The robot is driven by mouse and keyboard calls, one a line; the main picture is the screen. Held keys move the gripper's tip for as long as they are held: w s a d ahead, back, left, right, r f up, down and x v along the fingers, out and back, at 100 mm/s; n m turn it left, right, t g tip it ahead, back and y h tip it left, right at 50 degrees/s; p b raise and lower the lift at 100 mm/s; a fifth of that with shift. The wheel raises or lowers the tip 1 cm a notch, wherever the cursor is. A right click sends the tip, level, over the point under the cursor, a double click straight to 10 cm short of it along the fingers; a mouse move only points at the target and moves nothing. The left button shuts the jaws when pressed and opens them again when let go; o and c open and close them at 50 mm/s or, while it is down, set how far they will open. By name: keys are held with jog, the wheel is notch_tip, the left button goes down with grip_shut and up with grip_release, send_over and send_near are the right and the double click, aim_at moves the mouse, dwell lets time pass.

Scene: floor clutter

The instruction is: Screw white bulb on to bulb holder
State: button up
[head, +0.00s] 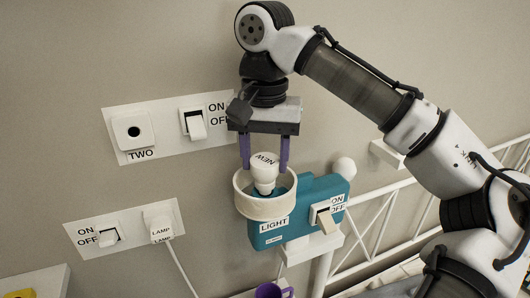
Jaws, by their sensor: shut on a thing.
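The white bulb (264,172), marked "NEW", is upright with its wide end up. My gripper (264,166) points down from above and is shut on the bulb, with one purple finger on each side. The bulb's lower end is inside the cream ring (264,208) of the teal light box (268,240), labelled "LIGHT". The bulb holder inside the ring is mostly hidden by the front wall, so I cannot tell whether the bulb touches the socket.
The light box has an ON/OFF switch (327,214) on its right. Wall plates at left hold a socket marked "TWO" (133,131), switches, and a lamp plug (159,224) with a cord. A white railing (385,218) stands at right. A purple mug (268,291) is below.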

aim_at(265, 160)
jog(key=shift+f, duration=0.8)
jog(key=o, duration=0.7)
jog(key=shift+r, duration=0.1)
notch_tip(265, 160, up, 12)
jog(key=shift+f+p, duration=0.1)
jog(key=shift+p, duration=0.65)
jog(key=shift+f, duration=0.1)
